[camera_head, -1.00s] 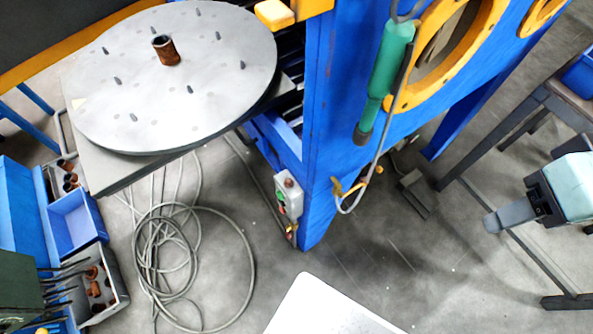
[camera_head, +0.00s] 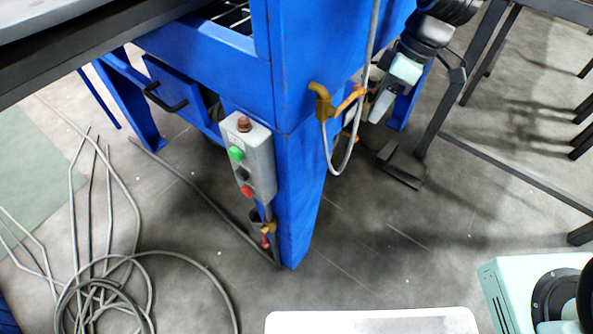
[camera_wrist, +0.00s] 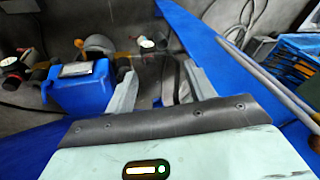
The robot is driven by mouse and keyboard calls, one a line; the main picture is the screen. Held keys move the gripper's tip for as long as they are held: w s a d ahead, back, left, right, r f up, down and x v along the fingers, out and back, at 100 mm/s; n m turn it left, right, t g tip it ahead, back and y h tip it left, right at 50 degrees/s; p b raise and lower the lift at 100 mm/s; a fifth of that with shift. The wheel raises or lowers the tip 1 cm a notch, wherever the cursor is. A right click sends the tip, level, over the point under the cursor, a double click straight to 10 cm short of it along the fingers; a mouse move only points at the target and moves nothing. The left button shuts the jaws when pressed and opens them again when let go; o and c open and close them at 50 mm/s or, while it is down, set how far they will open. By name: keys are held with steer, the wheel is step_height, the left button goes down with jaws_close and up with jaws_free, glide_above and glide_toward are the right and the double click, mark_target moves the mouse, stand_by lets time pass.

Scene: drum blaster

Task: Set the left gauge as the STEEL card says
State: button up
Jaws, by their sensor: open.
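In the wrist view, my gripper (camera_wrist: 160,75) is open, its two pale fingers apart with nothing seen held between them. Beyond the fingers a small round white-faced dial (camera_wrist: 147,43) shows against a grey wall. Another pale round dial (camera_wrist: 13,60) shows at the far left, close to red parts. Which is the left gauge I cannot tell for sure, and their readings are too small to make out. In the head view my gripper (camera_head: 384,103) is low behind the blue post, beside the yellow fittings. No card marked STEEL is readable in either view.
A blue box (camera_wrist: 82,92) stands left of my fingers. The blue machine post (camera_head: 300,190) carries a grey button box (camera_head: 248,157) and a yellow valve (camera_head: 322,102) with a hose. Coiled cable (camera_head: 110,290) lies on the floor at left.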

steer(key=w+a+f+n+g+y+b, duration=0.1)
steer(key=w+a+f+n+y+b, duration=0.35)
steer(key=w+f+n, duration=0.65)
steer(key=s+a+f+m+b, duration=0.1)
steer(key=a+f+b, duration=0.1)
steer(key=a+f, duration=0.2)
steer(key=s+a+f+m+b, duration=0.1)
steer(key=s+a+f+b, duration=0.1)
steer(key=a+f, duration=0.2)
steer(key=s+a+f+m+b, duration=0.1)
steer(key=a+f+b, duration=0.1)
steer(key=a+f, duration=0.2)
step_height(320, 180, down, 2)
steer(key=shift+s+a+f, duration=0.1)
steer(key=shift+s, duration=0.05)
steer(key=c, duration=1)
